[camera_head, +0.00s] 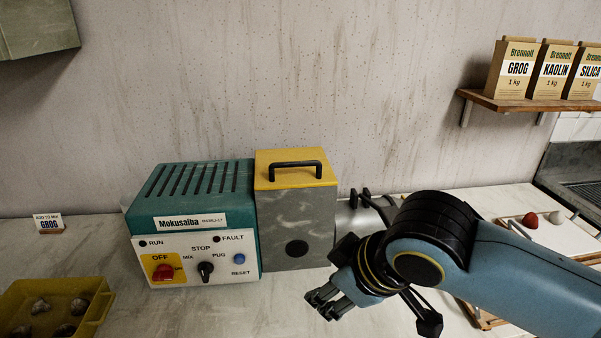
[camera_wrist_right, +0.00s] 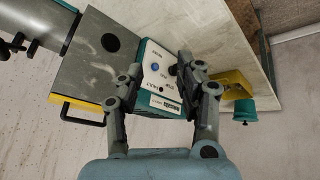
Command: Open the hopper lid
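The hopper is a grey block (camera_head: 296,222) with a yellow lid (camera_head: 267,172) lying flat and closed on top. A black bar handle (camera_head: 296,164) stands on the lid. My right gripper (camera_head: 325,304) is in front of the hopper, below lid height and to its right, apart from it. In the right wrist view the right gripper (camera_wrist_right: 160,68) has its fingers spread and empty, with the control panel (camera_wrist_right: 160,75) seen between them. The handle (camera_wrist_right: 80,114) and the yellow lid edge (camera_wrist_right: 76,101) show at the left there. My left gripper is not in view.
The teal mixer (camera_head: 190,195) with a control panel (camera_head: 190,262) adjoins the hopper on the left. A yellow tray (camera_head: 92,312) with lumps is at the front left. A shelf (camera_head: 525,102) holds several bags. A small GROG sign (camera_head: 48,223) stands at left.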

